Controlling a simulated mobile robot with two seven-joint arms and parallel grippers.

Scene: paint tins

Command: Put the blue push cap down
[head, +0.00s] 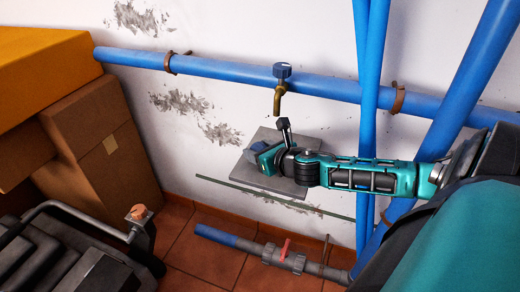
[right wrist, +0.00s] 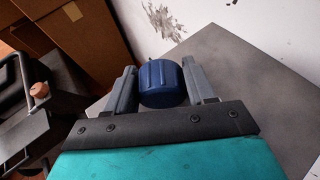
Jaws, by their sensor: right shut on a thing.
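My right gripper (head: 257,152) is over a grey square shelf (head: 241,178) by the white wall. In the right wrist view the gripper (right wrist: 160,84) is shut on the blue push cap (right wrist: 162,82), a ribbed round cap held between its two grey fingers. In the head view the cap (head: 257,146) shows only in part, beside the gripper. The grey shelf also fills the right of the wrist view (right wrist: 255,75). I cannot tell whether the cap touches the shelf. My left gripper is not in view.
Blue upright pipes (head: 369,100) stand behind my right arm. Cardboard boxes (head: 105,140) and a dark case with a handle (head: 70,255) are at left.

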